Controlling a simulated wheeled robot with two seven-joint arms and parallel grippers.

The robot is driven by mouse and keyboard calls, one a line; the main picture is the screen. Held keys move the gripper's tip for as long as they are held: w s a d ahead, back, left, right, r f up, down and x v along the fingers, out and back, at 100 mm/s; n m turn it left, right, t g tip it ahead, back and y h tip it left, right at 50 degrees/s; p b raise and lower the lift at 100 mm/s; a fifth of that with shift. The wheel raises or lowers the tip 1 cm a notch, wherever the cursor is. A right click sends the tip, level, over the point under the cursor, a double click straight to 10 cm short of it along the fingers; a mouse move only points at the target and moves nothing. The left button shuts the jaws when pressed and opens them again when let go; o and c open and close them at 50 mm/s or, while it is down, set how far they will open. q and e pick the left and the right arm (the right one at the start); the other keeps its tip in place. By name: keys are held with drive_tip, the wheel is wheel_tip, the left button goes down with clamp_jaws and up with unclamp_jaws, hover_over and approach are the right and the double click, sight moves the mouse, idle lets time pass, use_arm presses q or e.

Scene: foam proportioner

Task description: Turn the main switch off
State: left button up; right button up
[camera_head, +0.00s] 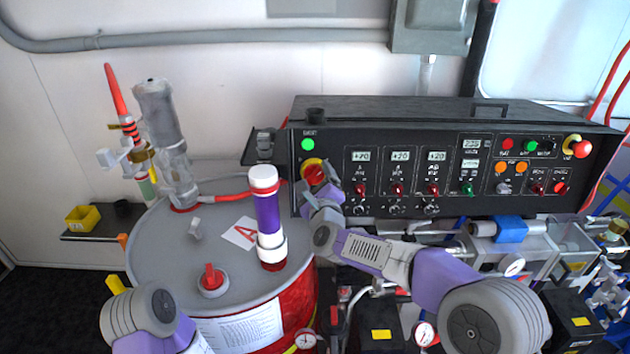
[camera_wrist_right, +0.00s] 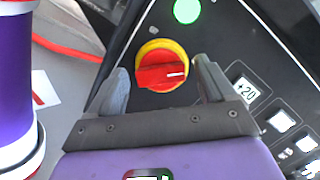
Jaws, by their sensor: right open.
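The main switch (camera_head: 313,172) is a red rotary knob on a yellow ring at the left end of the black control panel (camera_head: 400,208). In the right wrist view the main switch (camera_wrist_right: 161,66) shows a white mark pointing right. My right gripper (camera_head: 322,192) is open just in front of it, with its fingers (camera_wrist_right: 160,88) on either side of the knob's lower part. I cannot tell whether they touch it. A lit green light (camera_head: 308,144) sits above the switch. Part of my left arm shows at lower left; its gripper is not in view.
A red drum with a grey lid (camera_head: 163,245) stands left of the panel. A purple and white cylinder (camera_head: 268,217) stands upright on it, close to my right gripper. Several displays and small knobs fill the panel to the right. A red emergency button (camera_head: 577,147) is at the far right.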

drive_tip(key=shift+c, duration=0.5)
drive_tip(key=c, duration=1)
drive_tip(key=shift+o, duration=0.2)
drive_tip(key=shift+n, duration=0.3)
drive_tip(key=n, duration=0.3)
drive_tip(key=shift+r+g+y, duration=0.1)
drive_tip(key=shift+g+y, duration=0.3)
drive_tip(key=n+p, duration=0.2)
drive_tip(key=n, duration=0.1)
drive_tip(key=shift+r+g, duration=0.1)
drive_tip(key=shift+g, duration=0.2)
drive_tip(key=n+p, duration=0.3)
drive_tip(key=n+g+p, duration=0.1)
drive_tip(key=n+p, duration=0.2)
drive_tip(key=p, duration=0.1)
drive_tip(key=n+g+p, duration=0.1)
drive_tip(key=n+p, duration=0.2)
drive_tip(key=shift+r+h+p, duration=0.25)
drive_tip(key=shift+h+p, duration=0.05)
drive_tip(key=shift+h, duration=0.1)
drive_tip(key=shift+f+n+g+h+p, duration=0.2)
drive_tip(key=shift+n+g+h+p, duration=0.15)
drive_tip(key=shift+n+p, duration=1)
